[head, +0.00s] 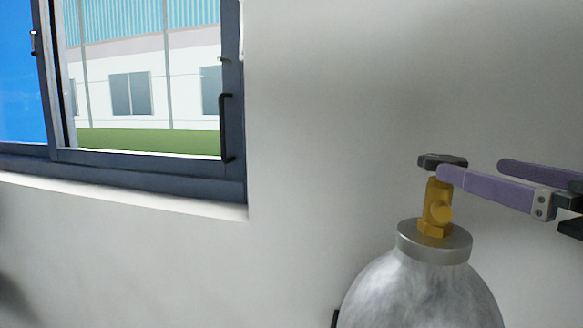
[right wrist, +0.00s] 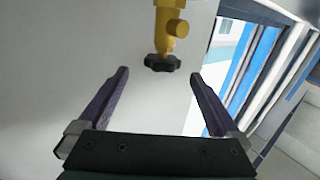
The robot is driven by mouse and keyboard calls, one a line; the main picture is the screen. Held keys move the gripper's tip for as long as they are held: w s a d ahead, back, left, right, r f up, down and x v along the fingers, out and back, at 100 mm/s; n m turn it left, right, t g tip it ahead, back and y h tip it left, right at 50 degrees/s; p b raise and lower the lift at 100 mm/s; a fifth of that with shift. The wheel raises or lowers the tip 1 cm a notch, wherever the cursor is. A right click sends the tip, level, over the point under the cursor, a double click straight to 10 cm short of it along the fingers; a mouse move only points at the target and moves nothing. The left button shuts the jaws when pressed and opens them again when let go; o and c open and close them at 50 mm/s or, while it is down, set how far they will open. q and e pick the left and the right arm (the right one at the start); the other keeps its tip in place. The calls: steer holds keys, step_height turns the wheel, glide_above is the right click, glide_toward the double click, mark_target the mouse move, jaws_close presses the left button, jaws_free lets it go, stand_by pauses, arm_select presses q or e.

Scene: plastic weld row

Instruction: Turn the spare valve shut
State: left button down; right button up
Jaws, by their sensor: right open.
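The spare valve is a brass valve body (head: 437,208) with a black hand knob (head: 430,160) on top, standing upright on a silver gas cylinder (head: 420,290). My right gripper (head: 470,170) comes in from the right at knob height. Its two purple fingers are open and empty, and the nearer fingertip overlaps the knob's right edge in the head view. In the right wrist view the black knob (right wrist: 162,62) lies centred just beyond the gap between the fingertips (right wrist: 160,74), with the brass body (right wrist: 170,25) behind it. I cannot tell whether a finger touches the knob. My left gripper is not in view.
A pale wall (head: 320,120) stands behind the cylinder. A dark-framed window (head: 232,130) with a sill (head: 130,195) is at the left. The space between the window and the valve looks clear.

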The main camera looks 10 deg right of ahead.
mark_target(432, 155)
steer(key=shift+w+a+r, duration=0.1)
steer(key=shift+w+a, duration=0.05)
steer(key=shift+w, duration=0.2)
steer(key=w+p, duration=0.2)
steer(key=w, duration=0.2)
steer(key=w+p, duration=0.2)
steer(key=w, duration=0.1)
steer(key=shift+w+a, duration=0.2)
steer(key=shift+w, duration=0.75)
steer(key=shift+c, duration=0.3)
steer(key=c, duration=1.3)
